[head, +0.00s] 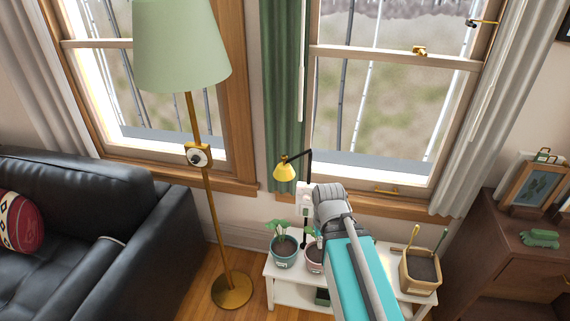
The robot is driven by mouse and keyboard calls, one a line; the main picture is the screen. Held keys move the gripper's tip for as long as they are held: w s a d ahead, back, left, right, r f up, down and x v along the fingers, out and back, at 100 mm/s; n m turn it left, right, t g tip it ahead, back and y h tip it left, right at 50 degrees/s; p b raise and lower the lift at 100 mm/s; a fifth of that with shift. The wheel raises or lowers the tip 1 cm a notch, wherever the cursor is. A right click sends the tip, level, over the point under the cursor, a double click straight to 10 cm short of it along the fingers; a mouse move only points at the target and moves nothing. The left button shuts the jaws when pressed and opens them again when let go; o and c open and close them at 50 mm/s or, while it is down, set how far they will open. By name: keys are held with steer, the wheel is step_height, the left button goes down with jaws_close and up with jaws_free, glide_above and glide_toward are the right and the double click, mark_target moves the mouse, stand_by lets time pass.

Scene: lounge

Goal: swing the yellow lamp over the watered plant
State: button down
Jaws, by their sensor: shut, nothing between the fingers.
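The yellow lamp (286,172) has a small shade on a thin black jointed arm and post, which rises behind the white plant stand (283,295). In the picture its shade hangs above a leafy plant in a teal pot (285,259), at the left of the stand. A pink pot (314,262) with a plant is beside it, partly hidden by my arm. A square tan planter (420,272) is at the right. I cannot tell which plant is watered. My arm reaches up over the stand's middle; its gripper does not show.
A tall floor lamp (207,215) with a green shade stands left of the stand. A black sofa (130,215) is at the left. A brown cabinet (515,240) with a picture frame is at the right. Windows and a green curtain (282,110) are behind.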

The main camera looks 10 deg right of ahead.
stand_by(0.4)
steer(key=c, duration=1.1)
jaws_free()
steer(key=shift+o, duration=1.2)
steer(key=shift+w+r, duration=0.25)
steer(key=o, duration=0.4)
steer(key=shift+w+a+r+p, duration=0.2)
steer(key=shift+w+r+p, duration=0.7)
steer(key=shift+p, duration=0.2)
step_height(320, 180, up, 22)
steer(key=n+p, duration=0.7)
steer(key=p, duration=1.5)
glide_above(284, 156)
steer(key=shift+w, duration=0.15)
steer(key=shift+f, duration=0.15)
step_height(284, 156, down, 14)
steer(key=b, duration=1.3)
steer(key=shift+r+b, duration=0.25)
steer(key=shift+b, duration=0.05)
